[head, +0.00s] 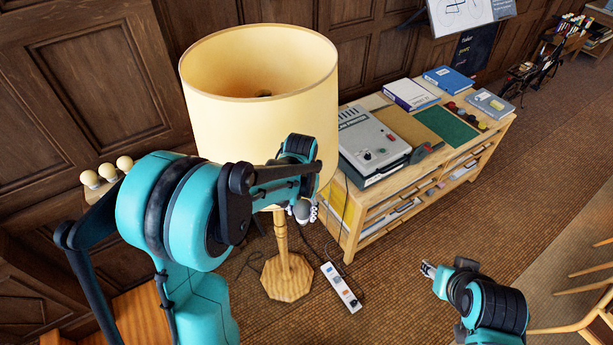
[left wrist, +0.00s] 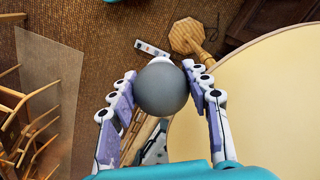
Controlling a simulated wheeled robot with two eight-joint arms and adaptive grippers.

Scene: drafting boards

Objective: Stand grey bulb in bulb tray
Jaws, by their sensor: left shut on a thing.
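The grey bulb (left wrist: 163,89) is held between the two fingers of my left gripper (left wrist: 163,92) in the left wrist view. In the head view the bulb (head: 302,211) shows small and round in the left gripper (head: 303,212), just below the lampshade's lower right edge. At the far left, several cream bulbs (head: 107,172) stand in a row on what looks like the bulb tray (head: 97,195); my left arm hides much of it, so free places cannot be made out. My right gripper (head: 428,269) hangs over the floor at lower right, holding nothing visible; its finger gap is too small to judge.
A floor lamp with a large cream shade (head: 260,120) stands beside my left arm, its wooden base (head: 287,277) on the floor. A wooden cabinet (head: 372,205) with books and a machine stands to the right. A power strip (head: 341,287) lies on the floor.

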